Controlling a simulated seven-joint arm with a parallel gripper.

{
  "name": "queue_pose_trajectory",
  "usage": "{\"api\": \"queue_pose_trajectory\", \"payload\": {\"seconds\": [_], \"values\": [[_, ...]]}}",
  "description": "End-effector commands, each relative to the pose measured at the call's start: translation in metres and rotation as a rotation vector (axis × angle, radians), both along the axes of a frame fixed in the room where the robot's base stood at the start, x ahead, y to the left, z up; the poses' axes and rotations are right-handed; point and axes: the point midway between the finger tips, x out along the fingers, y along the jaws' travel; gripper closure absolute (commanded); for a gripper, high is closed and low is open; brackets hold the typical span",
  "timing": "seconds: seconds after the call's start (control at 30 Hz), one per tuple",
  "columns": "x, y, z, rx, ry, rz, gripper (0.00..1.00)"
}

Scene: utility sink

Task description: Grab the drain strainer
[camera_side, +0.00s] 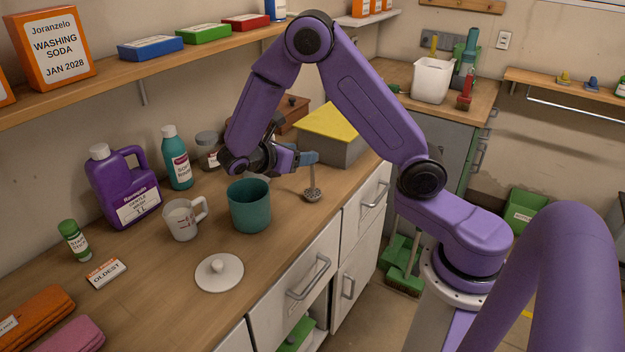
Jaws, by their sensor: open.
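A small grey metal strainer (312,194) with a thin upright stem is on the wooden counter, right of the teal canister. I take it for the drain strainer. My gripper (311,160) is at the top of its stem, with the fingers pointing right. The gripper is open. The fingers overlap the stem top in this view, so I cannot tell whether the stem is between them or touching one.
An open teal canister (250,208), a white measuring cup (181,220) and a white knobbed disc (219,272) stand left of the strainer. A grey box with a yellow top (335,130) is close behind. The counter's front edge (335,212) is near the strainer.

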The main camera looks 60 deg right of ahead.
Motion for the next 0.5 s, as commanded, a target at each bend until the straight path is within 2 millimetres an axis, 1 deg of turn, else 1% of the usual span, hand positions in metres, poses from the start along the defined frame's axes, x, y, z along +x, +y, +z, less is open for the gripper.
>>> {"api": "queue_pose_trajectory", "payload": {"seconds": [0.03,0.1,0.33,0.5], "values": [[-0.001,-0.007,-0.003,-0.001,0.001,-0.001,0.43],[-0.001,-0.013,-0.005,-0.001,0.0,-0.001,0.43],[-0.001,-0.025,-0.011,0.0,0.0,0.0,0.43],[-0.001,-0.047,-0.023,0.0,0.001,-0.002,0.43]]}}
